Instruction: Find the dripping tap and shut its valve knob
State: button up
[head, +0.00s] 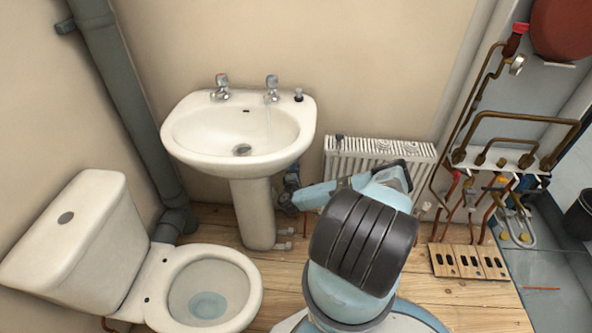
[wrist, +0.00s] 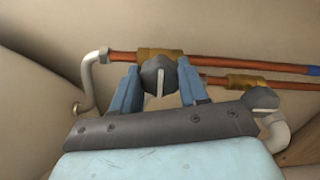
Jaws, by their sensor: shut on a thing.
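The white basin (head: 240,130) has a left tap (head: 221,86) and a right tap (head: 271,87). A faint thin streak hangs below the right tap's spout; no streak shows under the left one. In the wrist view, a dark grey valve knob (wrist: 154,72) with a pale line sits by a brass fitting on the upper copper pipe. My gripper (wrist: 160,82) is shut on this knob, one blue finger on each side. The line runs roughly across the pipe. A second dark knob (wrist: 262,98) is to the right, partly behind my gripper's body. In the head view my gripper (head: 288,190) is low beside the pedestal.
The pedestal (head: 254,212) stands close left of my gripper. A white radiator (head: 380,150) is on the wall behind my arm. The toilet (head: 205,290) is at left. Copper pipework (head: 495,158) stands at right.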

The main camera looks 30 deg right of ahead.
jog(key=shift+s+d+f, duration=0.2)
jog(key=shift+d, duration=0.25)
jog(key=o, duration=1)
jog(key=shift+a, duration=0.1)
jog(key=shift+o, duration=0.3)
jog(key=shift+w+a+r, duration=0.1)
jog(key=shift+a, duration=0.1)
jog(key=v, duration=1.3)
jog(key=shift+s+a, duration=0.2)
jog(key=shift+s, duration=0.1)
